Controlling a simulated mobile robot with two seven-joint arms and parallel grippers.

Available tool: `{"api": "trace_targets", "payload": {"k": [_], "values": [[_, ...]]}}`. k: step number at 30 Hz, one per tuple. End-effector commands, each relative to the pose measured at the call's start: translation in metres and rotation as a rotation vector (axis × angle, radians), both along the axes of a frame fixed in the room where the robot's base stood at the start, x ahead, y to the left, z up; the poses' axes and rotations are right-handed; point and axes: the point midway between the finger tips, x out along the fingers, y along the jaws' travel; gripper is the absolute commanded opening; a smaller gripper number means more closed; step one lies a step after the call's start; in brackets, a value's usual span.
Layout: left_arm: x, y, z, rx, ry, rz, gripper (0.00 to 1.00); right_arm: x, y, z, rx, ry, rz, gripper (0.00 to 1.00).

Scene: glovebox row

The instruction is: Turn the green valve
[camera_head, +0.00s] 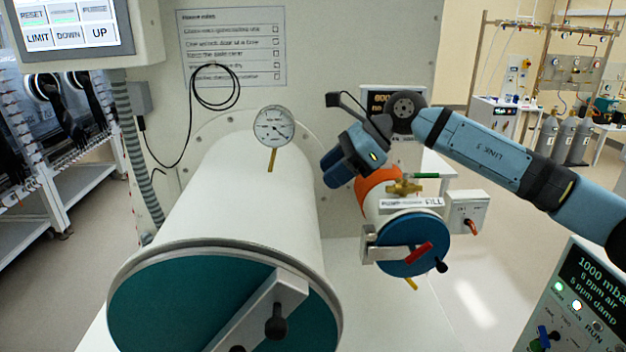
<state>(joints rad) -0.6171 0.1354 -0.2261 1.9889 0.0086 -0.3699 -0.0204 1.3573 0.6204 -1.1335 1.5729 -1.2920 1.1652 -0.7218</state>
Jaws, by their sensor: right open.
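The green valve is a brass valve body (404,187) with a green lever handle (426,175) that points to the right. It sits on top of the small white cylinder with an orange band, above a label that ends in "FILL". My right gripper (334,170) is to the left of the valve and a little higher in the picture, apart from the handle. It is open, with its blue fingers pointing down and left, and nothing shows between them. My right arm comes in from the right and passes above the valve. My left gripper is out of view.
A large white cylinder (240,195) with a teal door stands at the left, topped by a round gauge (274,126). The small cylinder has a blue door (412,245) with a red handle (418,253). A grey box (468,212) with a red lever is beside it.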

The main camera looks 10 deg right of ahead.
Motion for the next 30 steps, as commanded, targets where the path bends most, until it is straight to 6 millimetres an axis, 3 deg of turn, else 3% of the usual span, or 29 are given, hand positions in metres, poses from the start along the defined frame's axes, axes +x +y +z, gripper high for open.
{"api": "trace_targets", "payload": {"k": [3,9,25,30], "values": [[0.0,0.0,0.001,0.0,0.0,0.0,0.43,-0.008,0.017,-0.005,0.081,0.03,0.0,0.41],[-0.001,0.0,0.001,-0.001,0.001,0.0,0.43,-0.016,0.031,-0.007,0.166,0.063,-0.009,0.41],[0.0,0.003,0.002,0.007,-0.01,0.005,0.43,-0.018,0.035,-0.008,0.191,0.07,-0.012,0.41],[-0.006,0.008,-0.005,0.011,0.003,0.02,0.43,-0.042,0.071,-0.017,0.431,0.192,-0.046,0.41]]}}
